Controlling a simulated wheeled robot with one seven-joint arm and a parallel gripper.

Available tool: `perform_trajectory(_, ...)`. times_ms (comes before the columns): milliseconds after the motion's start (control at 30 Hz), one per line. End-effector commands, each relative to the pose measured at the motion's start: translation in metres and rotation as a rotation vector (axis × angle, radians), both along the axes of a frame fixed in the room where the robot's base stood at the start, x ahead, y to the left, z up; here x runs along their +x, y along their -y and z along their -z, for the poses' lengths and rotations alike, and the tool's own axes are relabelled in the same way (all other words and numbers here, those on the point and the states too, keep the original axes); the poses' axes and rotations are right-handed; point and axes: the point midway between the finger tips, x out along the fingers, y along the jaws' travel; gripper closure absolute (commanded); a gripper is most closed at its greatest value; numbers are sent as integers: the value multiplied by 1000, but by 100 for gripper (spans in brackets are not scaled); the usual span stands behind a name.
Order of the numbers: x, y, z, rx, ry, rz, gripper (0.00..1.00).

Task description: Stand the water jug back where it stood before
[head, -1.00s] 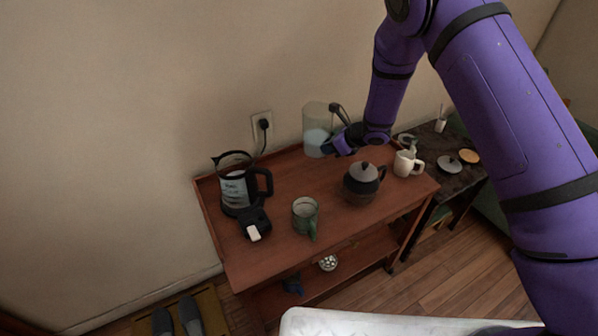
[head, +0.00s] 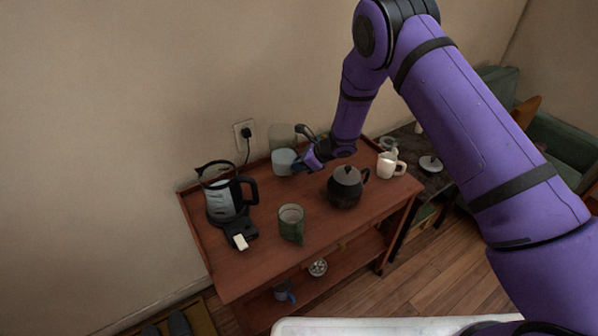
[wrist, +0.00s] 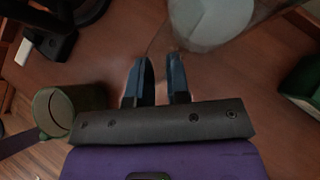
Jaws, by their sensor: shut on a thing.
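The water jug (head: 284,162) is a clear cylinder with pale water in its lower part. It is upright at the back of the brown cart (head: 265,245), near the wall. My gripper (head: 304,166) is at the jug's right side, shut on it. In the wrist view the jug (wrist: 222,18) is at the top edge, partly cut off, beyond my fingertips (wrist: 157,68). The fingers show a narrow gap, and what lies between them is hard to make out. I cannot tell whether the jug's base touches the cart top.
A kettle (head: 222,200) stands left on the cart, below a wall socket (head: 245,131). Bare top shows between the jug and the green mug.

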Motion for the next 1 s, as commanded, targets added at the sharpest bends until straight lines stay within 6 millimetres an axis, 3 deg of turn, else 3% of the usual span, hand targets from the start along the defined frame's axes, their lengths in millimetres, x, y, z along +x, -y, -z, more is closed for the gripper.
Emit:
perform_trajectory(267,0,0,30,2,1,0,100)
perform_trajectory(633,0,0,34,2,1,0,100)
perform_trajectory(667,0,0,35,0,-1,1,79)
perform_trajectory(767,0,0,34,0,-1,1,58)
perform_trajectory(1000,0,0,34,0,-1,1,58)
